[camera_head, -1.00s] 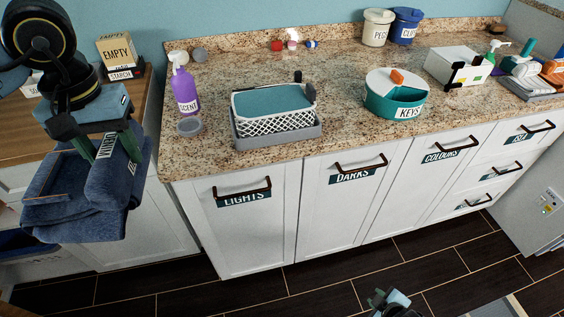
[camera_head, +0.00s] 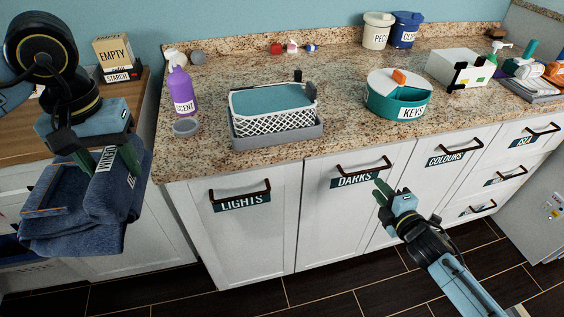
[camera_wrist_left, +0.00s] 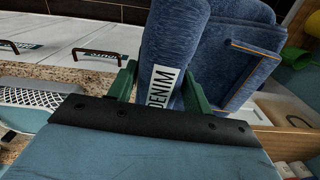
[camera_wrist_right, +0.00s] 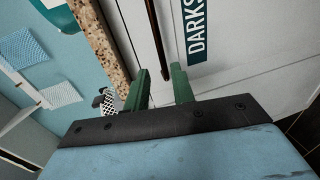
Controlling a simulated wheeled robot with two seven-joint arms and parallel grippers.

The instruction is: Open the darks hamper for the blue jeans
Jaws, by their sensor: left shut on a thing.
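The folded blue jeans (camera_head: 62,205) with a DENIM tag hang at the left of the head view. My left gripper (camera_head: 108,160) is shut on them; the jeans also show between its green fingers in the left wrist view (camera_wrist_left: 170,50). The darks hamper front (camera_head: 335,225) is white, closed, and has a dark bar handle (camera_head: 361,167) above its DARKS label. My right gripper (camera_head: 382,189) is just below and right of this handle. In the right wrist view its fingers (camera_wrist_right: 161,85) are apart, with the handle (camera_wrist_right: 157,35) ahead, roughly in line with their gap.
The lights hamper (camera_head: 250,240) is closed to the left, the colours hamper (camera_head: 425,195) to the right. Above, the granite counter holds a basket (camera_head: 272,128), a teal caddy (camera_head: 385,108) and a purple bottle (camera_head: 181,92). The dark floor (camera_head: 330,295) in front looks clear.

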